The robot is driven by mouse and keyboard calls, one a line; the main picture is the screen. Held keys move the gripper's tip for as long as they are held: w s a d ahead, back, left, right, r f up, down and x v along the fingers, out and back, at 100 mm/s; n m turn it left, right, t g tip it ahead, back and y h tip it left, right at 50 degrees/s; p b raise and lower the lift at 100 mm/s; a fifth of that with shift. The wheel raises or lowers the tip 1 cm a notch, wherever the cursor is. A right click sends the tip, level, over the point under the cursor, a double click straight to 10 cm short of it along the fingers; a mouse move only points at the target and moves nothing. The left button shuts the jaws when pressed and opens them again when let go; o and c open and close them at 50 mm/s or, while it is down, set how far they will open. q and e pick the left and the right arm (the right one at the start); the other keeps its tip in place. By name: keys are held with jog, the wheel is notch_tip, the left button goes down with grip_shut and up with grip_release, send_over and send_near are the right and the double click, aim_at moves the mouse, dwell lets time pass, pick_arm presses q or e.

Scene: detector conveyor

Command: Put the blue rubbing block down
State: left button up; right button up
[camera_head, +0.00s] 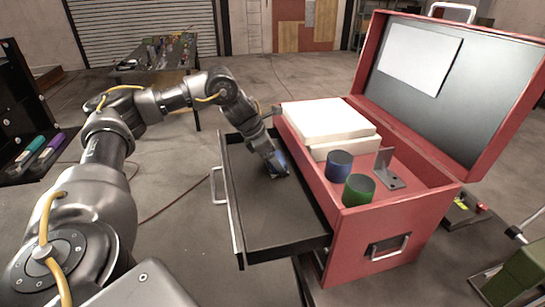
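My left gripper (274,168) reaches down over the near-black pulled-out drawer (265,218) of the red toolbox (348,235). A small blue patch, which looks like part of the blue rubbing block (281,157), shows at its fingertips. Most of it is hidden by the gripper. I cannot tell whether the fingers are shut on it or whether it touches the drawer floor. My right gripper is not in view.
The drawer's front part is clear.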

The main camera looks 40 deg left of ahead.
pick_arm(q)
jog(key=o, duration=0.8)
jog(key=shift+w+f, duration=0.15)
jog(key=shift+w, duration=0.1)
jog(key=shift+o, duration=1.2)
jog(key=shift+w, duration=0.1)
jog(key=shift+o, duration=0.2)
jog(key=shift+s+a, duration=0.1)
jog(key=shift+s, duration=0.2)
jog(key=shift+r, duration=0.4)
jog(key=shift+a+r, duration=0.15)
jog(key=shift+r, duration=0.15)
jog(key=v, duration=1.1)
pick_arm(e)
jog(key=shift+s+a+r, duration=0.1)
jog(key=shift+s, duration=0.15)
